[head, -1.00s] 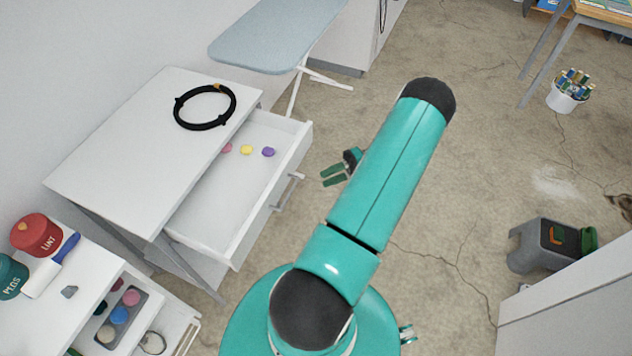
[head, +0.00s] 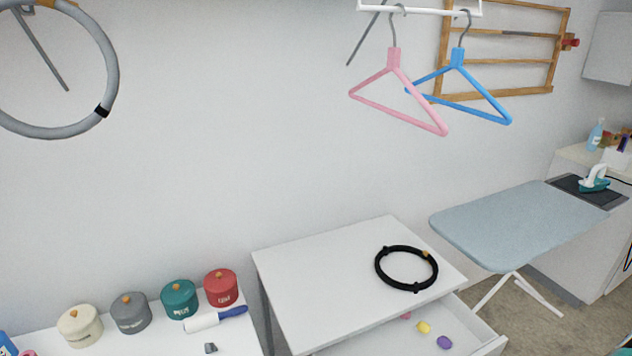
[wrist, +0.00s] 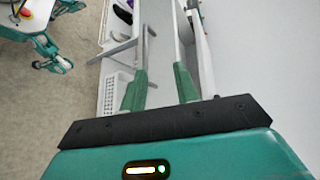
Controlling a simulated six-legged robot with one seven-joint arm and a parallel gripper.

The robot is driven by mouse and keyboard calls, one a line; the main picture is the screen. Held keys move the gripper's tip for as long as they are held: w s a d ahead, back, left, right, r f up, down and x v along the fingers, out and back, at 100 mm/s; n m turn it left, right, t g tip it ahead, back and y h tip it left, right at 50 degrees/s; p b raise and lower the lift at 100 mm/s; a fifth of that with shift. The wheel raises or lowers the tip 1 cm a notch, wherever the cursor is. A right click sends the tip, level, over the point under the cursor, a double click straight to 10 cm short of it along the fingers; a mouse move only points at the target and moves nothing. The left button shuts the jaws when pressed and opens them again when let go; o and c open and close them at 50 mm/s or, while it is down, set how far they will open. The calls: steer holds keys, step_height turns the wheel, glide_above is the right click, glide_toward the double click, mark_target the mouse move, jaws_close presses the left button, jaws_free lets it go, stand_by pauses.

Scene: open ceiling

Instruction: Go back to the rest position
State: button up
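My gripper (wrist: 161,82) shows in the wrist view with its two green fingers apart and nothing held between them. White furniture and grey and white bars lie beyond the fingers. The head view does not show the gripper. In the wrist view, part of my own teal and white body shows at the top left, over the floor.
A white table (head: 330,265) holds a black ring (head: 381,269). Its open drawer (head: 490,340) contains small yellow and purple pieces. An ironing board (head: 520,225) stands to the right. Canisters (head: 131,313) line the left counter. Pink (head: 395,100) and blue hangers (head: 465,75) hang above. Floor (wrist: 45,120) shows at left.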

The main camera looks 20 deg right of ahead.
steer(key=w+a+r+n+g+h, duration=0.2)
steer(key=w+a+r+g+h, duration=0.2)
steer(key=w+a+r, duration=0.5)
steer(key=w+a+r+n+g+h, duration=0.3)
steer(key=w+a+r+g, duration=0.25)
steer(key=a+r, duration=0.5)
steer(key=s+a+r+n+t+h, duration=0.2)
steer(key=a+r, duration=0.4)
steer(key=a, duration=0.4)
steer(key=s+a+r+n+t+h, duration=0.2)
steer(key=a+r+t, duration=0.3)
steer(key=a, duration=0.5)
steer(key=shift+s+a+r+h, duration=0.4)
steer(key=shift+r+h, duration=0.2)
steer(key=shift+r, duration=0.35)
steer(key=shift+d, duration=0.2)
